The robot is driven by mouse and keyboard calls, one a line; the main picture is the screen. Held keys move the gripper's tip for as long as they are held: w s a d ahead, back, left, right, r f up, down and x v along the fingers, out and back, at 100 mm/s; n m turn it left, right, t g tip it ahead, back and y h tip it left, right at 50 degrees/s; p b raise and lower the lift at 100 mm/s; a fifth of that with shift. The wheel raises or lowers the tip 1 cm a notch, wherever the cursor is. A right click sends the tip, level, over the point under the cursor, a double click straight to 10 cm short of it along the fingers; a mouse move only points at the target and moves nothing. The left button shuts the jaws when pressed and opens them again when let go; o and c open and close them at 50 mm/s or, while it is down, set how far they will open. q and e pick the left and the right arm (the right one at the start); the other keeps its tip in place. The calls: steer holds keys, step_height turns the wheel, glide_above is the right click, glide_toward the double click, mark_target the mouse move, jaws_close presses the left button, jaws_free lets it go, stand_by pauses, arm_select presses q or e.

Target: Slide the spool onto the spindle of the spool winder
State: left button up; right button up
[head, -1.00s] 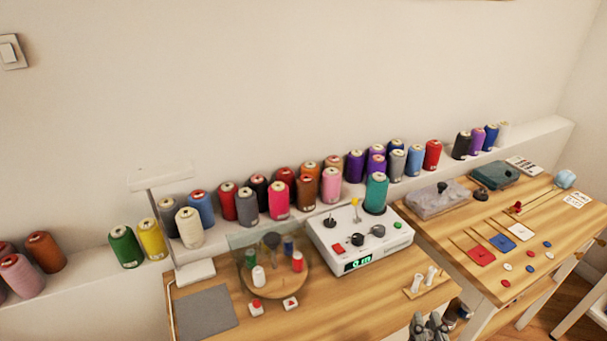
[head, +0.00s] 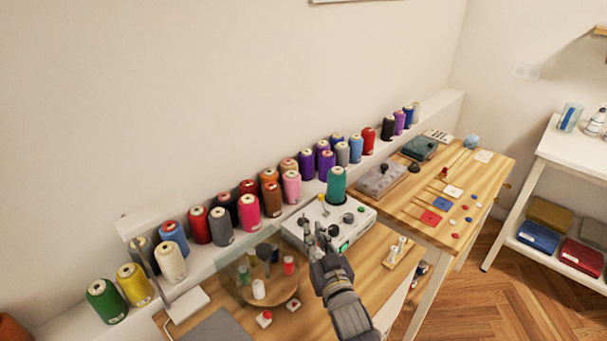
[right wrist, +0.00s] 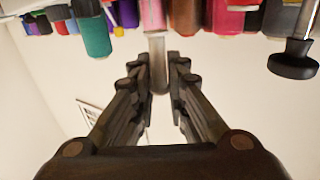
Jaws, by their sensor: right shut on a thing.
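The spool winder (head: 366,217) is a white box with a green display, knobs and a teal thread cone on top. My right gripper (head: 319,238) is over its front left part and covers some of it. In the right wrist view the right gripper (right wrist: 158,78) is shut on a small pale grey cylinder (right wrist: 158,62), which looks like the spool. The spool is too small to make out in the head view. I cannot tell which post is the spindle, or whether the spool touches it. My left gripper is not in view.
Two white spools stand on a small wooden holder (head: 388,264) right of the winder. A round wooden stand (head: 270,302) behind a clear shield is at the left. Thread cones line the back shelf (head: 455,98). A second table (head: 420,212) stands at the right.

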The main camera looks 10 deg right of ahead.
steer(key=w+r+p, duration=0.2)
steer(key=w+r, duration=0.5)
steer(key=w, duration=0.6)
arm_select(q)
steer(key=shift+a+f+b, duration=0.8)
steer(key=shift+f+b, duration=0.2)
steer(key=shift+b, duration=1.25)
arm_select(e)
steer(key=shift+w+f, duration=0.2)
steer(key=shift+f, duration=0.85)
steer(key=shift+w+f, duration=0.15)
steer(key=shift+f, duration=0.85)
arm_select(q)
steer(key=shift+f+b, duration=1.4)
arm_select(e)
steer(key=shift+f, duration=1.65)
